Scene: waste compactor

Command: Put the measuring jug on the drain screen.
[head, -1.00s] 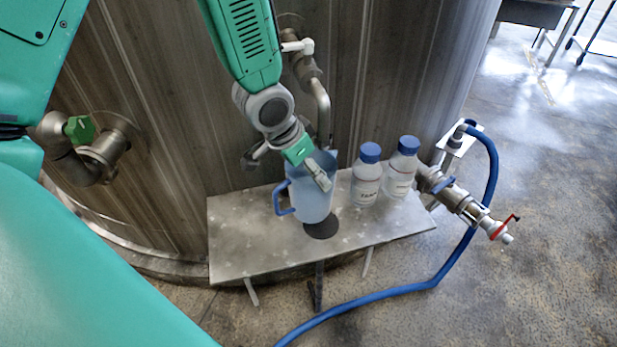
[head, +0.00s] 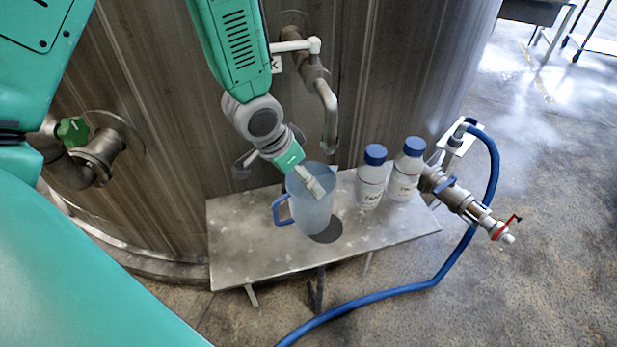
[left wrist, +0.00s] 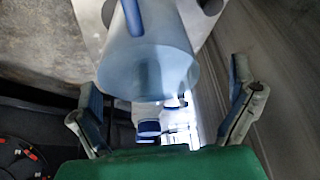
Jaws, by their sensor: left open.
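The measuring jug (head: 308,212) is translucent blue with a blue handle on its left. It stands upright on the metal shelf, in front of the tank. A dark round patch (head: 328,234), which looks like the drain screen, shows at the jug's lower right; the jug hides part of it. My left gripper (head: 313,188) comes down from above at the jug's rim. In the left wrist view the jug (left wrist: 150,75) lies between the spread fingers of the left gripper (left wrist: 165,88), with a gap on both sides. My right gripper is not in view.
Two white bottles with blue caps (head: 370,188) (head: 406,172) stand right of the jug on the shelf (head: 245,235). A metal valve (head: 465,205) and blue hose (head: 400,290) are beyond the right end. A bent pipe (head: 328,110) sticks out behind. The shelf's left part is clear.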

